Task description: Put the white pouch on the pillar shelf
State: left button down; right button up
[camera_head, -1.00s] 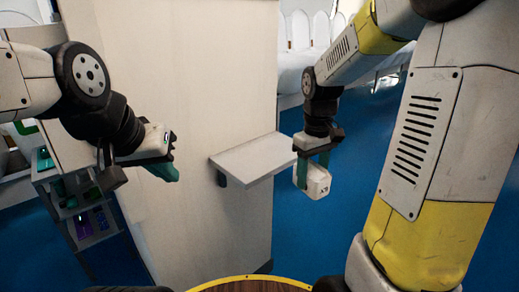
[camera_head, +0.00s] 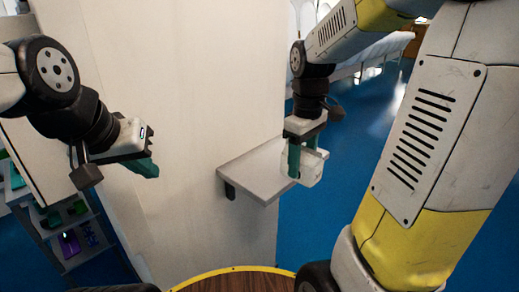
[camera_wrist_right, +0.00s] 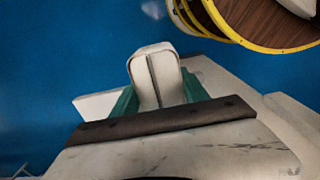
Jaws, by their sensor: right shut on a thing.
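The white pouch (camera_head: 313,168) is held between the teal fingers of my right gripper (camera_head: 305,160), which is shut on it. The pouch also shows in the right wrist view (camera_wrist_right: 155,72), between the fingers of the gripper (camera_wrist_right: 155,95). The pillar shelf (camera_head: 252,172) is a small pale ledge fixed to the side of the white pillar (camera_head: 200,120). In the head view the pouch overlaps the shelf's right end; its height over the shelf is hard to judge. My left gripper (camera_head: 145,165) is in front of the pillar, its teal fingers seen edge-on.
A grey rack (camera_head: 70,232) with coloured items stands at the lower left beside the pillar. White rounded furniture (camera_head: 375,48) is in the background. Blue floor (camera_head: 335,225) is open to the right of the shelf.

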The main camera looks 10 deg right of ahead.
jog(key=w+a, duration=0.1)
jog(key=w, duration=0.4)
jog(key=w+f, duration=0.1)
jog(key=w, duration=0.4)
jog(key=w+a, duration=0.1)
jog(key=w, duration=0.5)
jog(key=shift+a+f, duration=0.3)
jog(key=shift+a, duration=0.05)
jog(key=shift+f, duration=1.7)
jog(key=shift+f, duration=0.2)
jog(key=o, duration=1.4)
jog(key=shift+r, duration=0.1)
